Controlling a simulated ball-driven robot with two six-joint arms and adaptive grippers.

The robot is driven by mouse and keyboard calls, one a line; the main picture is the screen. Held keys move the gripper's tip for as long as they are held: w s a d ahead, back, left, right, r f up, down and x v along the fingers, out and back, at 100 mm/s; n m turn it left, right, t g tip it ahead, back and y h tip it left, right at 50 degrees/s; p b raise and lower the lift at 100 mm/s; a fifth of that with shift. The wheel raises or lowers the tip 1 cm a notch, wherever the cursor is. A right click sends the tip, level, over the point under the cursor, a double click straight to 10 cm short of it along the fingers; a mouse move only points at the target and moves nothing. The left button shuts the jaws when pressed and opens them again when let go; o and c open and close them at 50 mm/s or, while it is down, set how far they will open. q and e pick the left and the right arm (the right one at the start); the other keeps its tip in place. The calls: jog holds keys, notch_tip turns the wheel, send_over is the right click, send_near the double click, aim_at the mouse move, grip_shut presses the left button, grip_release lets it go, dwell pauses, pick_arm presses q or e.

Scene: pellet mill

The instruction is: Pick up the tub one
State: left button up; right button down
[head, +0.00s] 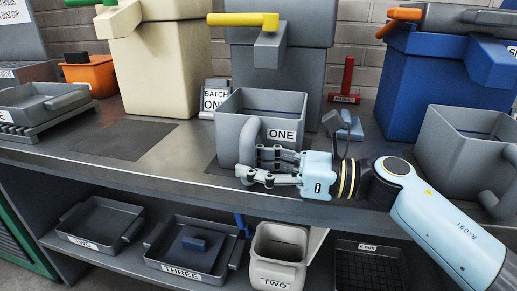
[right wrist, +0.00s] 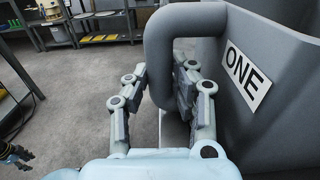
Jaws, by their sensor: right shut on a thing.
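The tub one (head: 285,106) is a grey open tub with a white "ONE" label and a thick loop handle on its left front side. It stands upright on the bench, below the grey machine with the yellow lever. My right gripper (head: 251,166) reaches in from the right and is shut on the handle. In the right wrist view, the fingers (right wrist: 160,98) are on either side of the handle (right wrist: 160,65), and the labelled tub wall (right wrist: 270,105) is at the right. A dark jointed part, perhaps of my left arm, shows at that view's left edge; its jaws are unclear.
A "BATCH ONE" card (head: 214,100) stands behind the tub's left side. A blue-based tool (head: 350,128) is behind its right side, and another grey tub (head: 455,140) is farther right. The lower shelf holds a tub labelled TWO (head: 277,255) and trays.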

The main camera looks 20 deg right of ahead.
aim_at(253, 150)
jog(key=shift+r, duration=0.15)
jog(key=shift+r+p, duration=0.35)
jog(key=shift+r, duration=1.55)
jog(key=s+a, duration=1)
jog(key=s, duration=0.4)
jog(key=shift+s+f+p, duration=0.2)
jog(key=shift+s+p, duration=0.2)
